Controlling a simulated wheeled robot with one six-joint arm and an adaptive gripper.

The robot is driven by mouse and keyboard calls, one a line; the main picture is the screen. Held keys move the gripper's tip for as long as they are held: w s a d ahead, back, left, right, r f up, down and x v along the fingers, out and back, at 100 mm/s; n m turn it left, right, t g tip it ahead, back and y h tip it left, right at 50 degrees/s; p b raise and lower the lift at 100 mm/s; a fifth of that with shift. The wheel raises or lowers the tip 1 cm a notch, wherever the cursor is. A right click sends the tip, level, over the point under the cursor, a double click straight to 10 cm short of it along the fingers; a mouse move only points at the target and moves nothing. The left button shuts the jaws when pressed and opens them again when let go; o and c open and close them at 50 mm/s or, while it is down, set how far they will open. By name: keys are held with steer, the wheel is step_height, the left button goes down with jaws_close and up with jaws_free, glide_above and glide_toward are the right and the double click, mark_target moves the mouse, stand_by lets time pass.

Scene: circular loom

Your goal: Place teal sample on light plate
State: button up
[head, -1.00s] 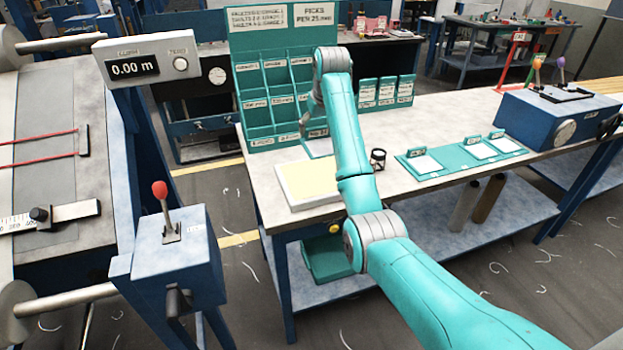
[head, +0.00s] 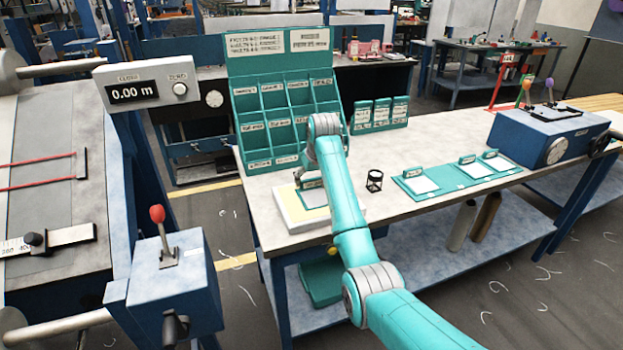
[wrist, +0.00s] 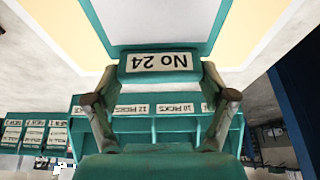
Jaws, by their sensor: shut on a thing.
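My gripper (wrist: 160,75) is shut on the teal sample (wrist: 119,47), with one finger on each side of its upright tab. The tab's label reads "No 24", upside down in the wrist view. The sample has a teal frame around a white panel. The light plate (wrist: 262,25), pale yellow with a white border, shows on both sides of the sample. In the head view the sample (head: 314,198) lies over the middle of the light plate (head: 288,207). I cannot tell whether it touches. My arm partly covers both there.
A teal pigeonhole rack (head: 252,100) stands behind the plate. A small black magnifier stand (head: 374,181) is close on the plate's right. Further right, a teal tray (head: 449,189) holds several labelled cards. A blue box (head: 540,138) stands at the far right. Bench between plate and tray is mostly clear.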

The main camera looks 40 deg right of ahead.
mark_target(317, 195)
steer(key=shift+f, duration=0.1)
steer(key=o, duration=1)
steer(key=v, duration=1.2)
